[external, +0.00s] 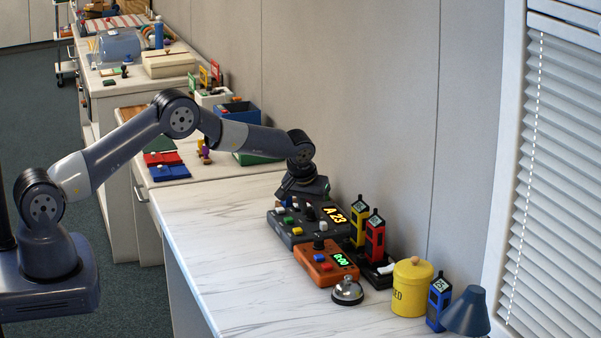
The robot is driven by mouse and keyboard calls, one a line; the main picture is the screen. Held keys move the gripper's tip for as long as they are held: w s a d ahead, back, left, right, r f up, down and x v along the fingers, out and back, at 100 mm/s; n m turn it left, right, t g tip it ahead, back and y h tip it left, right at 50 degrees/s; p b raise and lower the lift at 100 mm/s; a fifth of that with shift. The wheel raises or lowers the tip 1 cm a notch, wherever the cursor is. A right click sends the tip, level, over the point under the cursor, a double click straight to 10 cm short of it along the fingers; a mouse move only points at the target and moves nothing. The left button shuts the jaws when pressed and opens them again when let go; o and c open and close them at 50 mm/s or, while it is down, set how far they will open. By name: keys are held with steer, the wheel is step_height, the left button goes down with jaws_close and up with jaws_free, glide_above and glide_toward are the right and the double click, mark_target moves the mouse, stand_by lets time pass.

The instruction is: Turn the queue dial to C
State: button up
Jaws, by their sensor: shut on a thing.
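A dark console (285,232) with coloured buttons and a lit display reading "A 23" (335,215) stands on the white marbled counter. My gripper (306,203) points down over the back part of this console, left of the display. It is shut on a dark knob, which I take to be the queue dial (310,214); only a little of the knob shows below the fingers. The dial's letters and pointer are too small and too covered to read.
An orange timer box (318,271) reading "0:00" and a silver bell (347,290) stand in front. Yellow and red handheld devices (375,238), a yellow canister (411,288), a blue device (438,300) and a blue cone (467,312) stand right. The counter's left side (215,240) is clear.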

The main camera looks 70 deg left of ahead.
steer(key=shift+m+b, duration=0.4)
steer(key=shift+b, duration=0.05)
steer(key=m+h+b, duration=0.1)
steer(key=m+b, duration=0.1)
steer(key=shift+a+f+m+t, duration=0.1)
steer(key=shift+a+m+t, duration=0.05)
steer(key=shift+m+t, duration=0.25)
steer(key=m+h+b, duration=0.1)
steer(key=m, duration=0.1)
steer(key=m+h+b, duration=0.1)
steer(key=m, duration=0.2)
steer(key=shift+a+t+b, duration=0.15)
steer(key=shift+t+b, duration=0.15)
steer(key=shift+b, duration=0.05)
steer(key=m+h, duration=0.2)
steer(key=m, duration=0.3)
steer(key=shift+a+b, duration=0.1)
steer(key=shift+b, duration=0.25)
steer(key=shift+r+m+g+h+p, duration=0.1)
steer(key=shift+m+g+h+p, duration=0.2)
steer(key=shift+m, duration=0.7)
steer(key=shift+r+m+g+h+p, duration=0.15)
steer(key=shift+m+g+h, duration=0.15)
steer(key=shift+m, duration=0.7)
steer(key=shift+f, duration=0.1)
steer(key=o, duration=1)
